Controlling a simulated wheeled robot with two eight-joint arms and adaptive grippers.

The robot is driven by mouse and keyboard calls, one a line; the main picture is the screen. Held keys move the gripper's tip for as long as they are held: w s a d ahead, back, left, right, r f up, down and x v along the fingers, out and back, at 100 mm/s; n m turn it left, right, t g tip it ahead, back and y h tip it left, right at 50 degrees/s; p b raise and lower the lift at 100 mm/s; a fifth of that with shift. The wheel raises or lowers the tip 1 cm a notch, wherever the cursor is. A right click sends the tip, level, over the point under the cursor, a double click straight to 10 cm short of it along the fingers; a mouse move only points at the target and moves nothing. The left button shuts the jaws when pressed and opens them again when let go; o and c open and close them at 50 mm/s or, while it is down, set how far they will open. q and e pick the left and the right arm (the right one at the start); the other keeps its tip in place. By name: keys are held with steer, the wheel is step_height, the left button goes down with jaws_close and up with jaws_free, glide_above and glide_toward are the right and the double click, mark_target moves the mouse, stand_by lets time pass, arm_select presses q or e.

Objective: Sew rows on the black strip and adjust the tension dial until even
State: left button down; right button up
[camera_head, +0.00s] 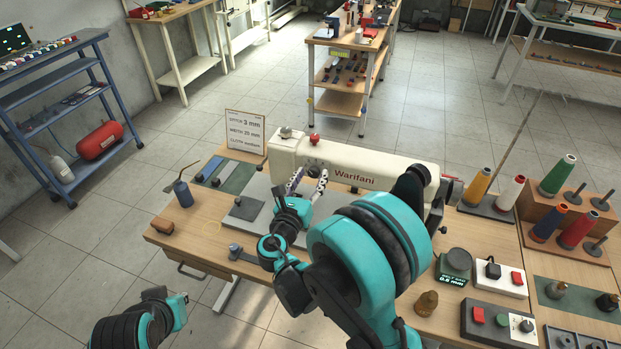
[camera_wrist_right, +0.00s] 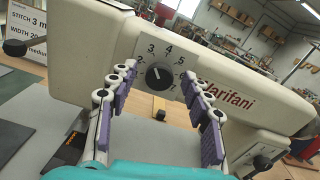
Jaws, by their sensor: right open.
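The cream sewing machine (camera_head: 350,163) stands on the wooden table. Its black tension dial (camera_wrist_right: 159,76) sits on a numbered plate in the right wrist view, with a white mark on the knob. My right gripper (camera_head: 308,182) is in front of the machine; in the right wrist view its open, purple-padded fingers (camera_wrist_right: 158,82) frame the dial on both sides. I cannot tell whether they touch it. A flat dark piece (camera_head: 245,208) lies at the left of the machine bed; I cannot tell whether it is the black strip.
A blue oil can (camera_head: 183,193) and brown block (camera_head: 162,226) stand at the left edge. Thread spools (camera_head: 476,186) are at right. A switch box (camera_head: 497,325) and a dark green-topped gauge (camera_head: 455,264) stand front right.

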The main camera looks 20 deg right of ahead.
jaws_close()
steer(key=shift+m, duration=0.4)
steer(key=m+b, duration=0.1)
steer(key=m, duration=0.1)
steer(key=shift+m, duration=0.3)
steer(key=shift+s+d+m+b, duration=0.1)
steer(key=shift+m+b, duration=0.4)
steer(key=shift+m, duration=1.7)
jaws_free()
